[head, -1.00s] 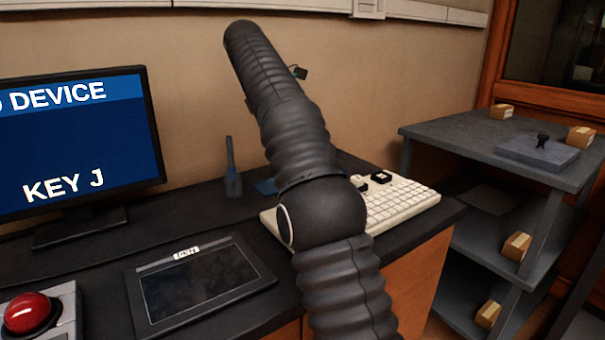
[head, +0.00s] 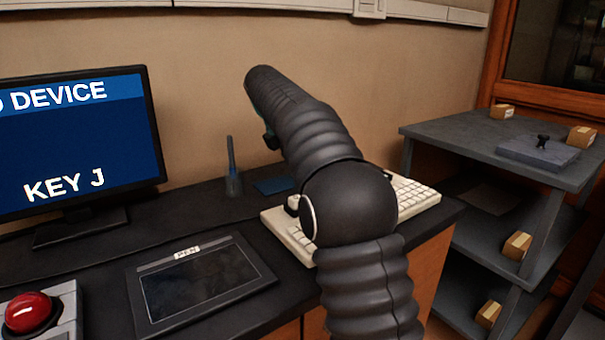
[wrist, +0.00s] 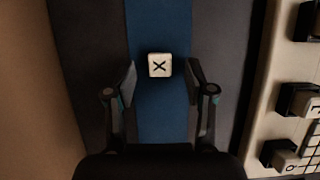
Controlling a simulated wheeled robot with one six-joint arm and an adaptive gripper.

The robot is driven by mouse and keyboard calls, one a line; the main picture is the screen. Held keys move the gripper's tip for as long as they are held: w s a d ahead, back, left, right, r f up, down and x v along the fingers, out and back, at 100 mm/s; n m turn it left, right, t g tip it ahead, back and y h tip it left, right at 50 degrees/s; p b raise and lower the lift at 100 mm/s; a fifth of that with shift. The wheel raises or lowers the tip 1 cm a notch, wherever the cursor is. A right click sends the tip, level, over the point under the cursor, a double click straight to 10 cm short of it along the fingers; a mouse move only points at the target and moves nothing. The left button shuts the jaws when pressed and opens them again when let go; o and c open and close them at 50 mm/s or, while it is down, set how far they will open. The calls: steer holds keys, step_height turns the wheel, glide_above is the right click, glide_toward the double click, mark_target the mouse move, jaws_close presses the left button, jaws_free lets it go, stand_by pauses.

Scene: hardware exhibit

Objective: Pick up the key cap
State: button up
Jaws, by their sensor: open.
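The key cap (wrist: 159,65) is a small pale square marked with a black X in the wrist view. It lies on a blue strip (wrist: 163,120), which also shows in the head view (head: 273,186) on the desk beside the keyboard. My gripper (wrist: 162,72) is open, with one finger on each side of the cap in the picture. Gaps show between both fingertips and the cap, and I cannot tell the height between them.
A white keyboard (head: 416,196) lies right of the strip; dark raised pieces (wrist: 300,99) stand on it in the wrist view. A dark pen-like holder (head: 232,180), a tablet (head: 200,285), a red button (head: 28,312) and a monitor reading KEY J (head: 75,140) are further left.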

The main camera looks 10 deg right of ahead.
steer(key=shift+d+f, duration=0.1)
steer(key=shift+f, duration=0.15)
steer(key=c, duration=0.8)
steer(key=shift+r, duration=0.1)
